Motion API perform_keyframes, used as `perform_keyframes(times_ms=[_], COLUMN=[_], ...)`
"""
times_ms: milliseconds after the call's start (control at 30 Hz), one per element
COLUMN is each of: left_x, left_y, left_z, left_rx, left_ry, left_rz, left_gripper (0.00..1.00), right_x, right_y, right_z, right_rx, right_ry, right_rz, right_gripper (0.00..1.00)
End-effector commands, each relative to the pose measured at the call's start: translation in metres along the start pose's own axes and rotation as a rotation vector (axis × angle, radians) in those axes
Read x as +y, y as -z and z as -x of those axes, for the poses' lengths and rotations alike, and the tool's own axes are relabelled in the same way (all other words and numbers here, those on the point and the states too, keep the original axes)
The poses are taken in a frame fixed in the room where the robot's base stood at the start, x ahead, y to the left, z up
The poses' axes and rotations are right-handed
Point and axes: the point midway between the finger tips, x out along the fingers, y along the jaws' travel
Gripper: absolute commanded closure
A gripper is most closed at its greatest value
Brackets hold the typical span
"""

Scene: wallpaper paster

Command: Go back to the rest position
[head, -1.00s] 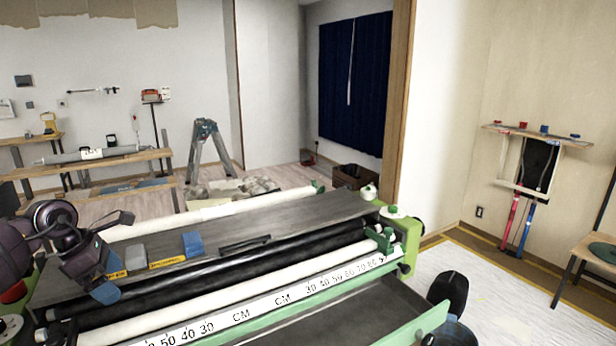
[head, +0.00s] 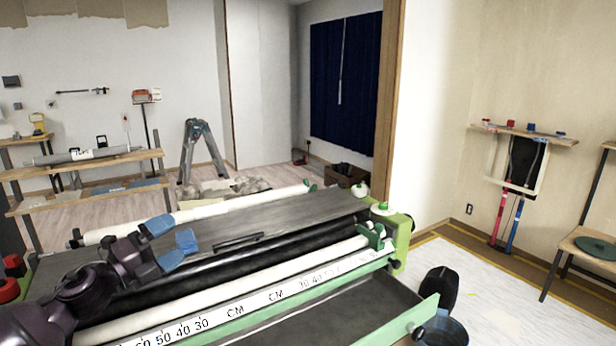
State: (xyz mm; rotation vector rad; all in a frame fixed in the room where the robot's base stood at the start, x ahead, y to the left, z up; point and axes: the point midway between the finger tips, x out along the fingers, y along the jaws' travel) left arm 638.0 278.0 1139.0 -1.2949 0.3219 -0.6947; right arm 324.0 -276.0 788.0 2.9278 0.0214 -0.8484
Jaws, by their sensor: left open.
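My left gripper (head: 164,243) is over the left part of the wallpaper pasting machine (head: 330,212). Its dark purple arm comes in from the lower left. Its two blue fingertips are apart, and I see nothing held between them. The arm hides part of the machine's left end. My right gripper is not in view.
The machine has white rollers, a centimetre scale (head: 235,312) and green end plates (head: 400,240). A blue bucket (head: 445,332) stands at its right front. A stepladder (head: 200,148) and benches (head: 90,160) stand behind. White floor sheeting (head: 500,290) lies open to the right.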

Motion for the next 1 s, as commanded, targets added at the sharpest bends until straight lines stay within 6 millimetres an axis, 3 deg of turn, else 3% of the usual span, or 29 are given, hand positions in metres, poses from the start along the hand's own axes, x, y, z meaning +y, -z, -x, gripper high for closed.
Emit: perform_keyframes(times_ms=[33, 200, 367, 500, 800, 1000], left_x=[0.019, 0.081, 0.14, 0.18, 0.226, 0.241], left_y=[0.011, 0.04, 0.084, 0.132, 0.229, 0.271], left_z=[0.009, 0.049, 0.097, 0.142, 0.237, 0.281], left_rx=[-0.087, -0.354, -0.568, -0.727, -0.99, -1.107], left_ry=[0.007, -0.016, -0.069, -0.116, -0.145, -0.179], left_rz=[0.174, 0.675, 1.064, 1.334, 1.66, 1.723], left_gripper=[0.0, 0.0, 0.0, 0.0, 0.0, 0.0], right_x=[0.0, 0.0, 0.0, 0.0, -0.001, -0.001], right_y=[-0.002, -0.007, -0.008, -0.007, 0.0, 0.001], right_z=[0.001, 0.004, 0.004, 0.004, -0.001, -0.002], right_rx=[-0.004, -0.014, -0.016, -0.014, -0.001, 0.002], right_ry=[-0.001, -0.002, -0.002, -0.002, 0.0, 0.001], right_rz=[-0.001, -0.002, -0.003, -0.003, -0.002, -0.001], right_gripper=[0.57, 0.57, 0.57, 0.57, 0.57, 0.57])
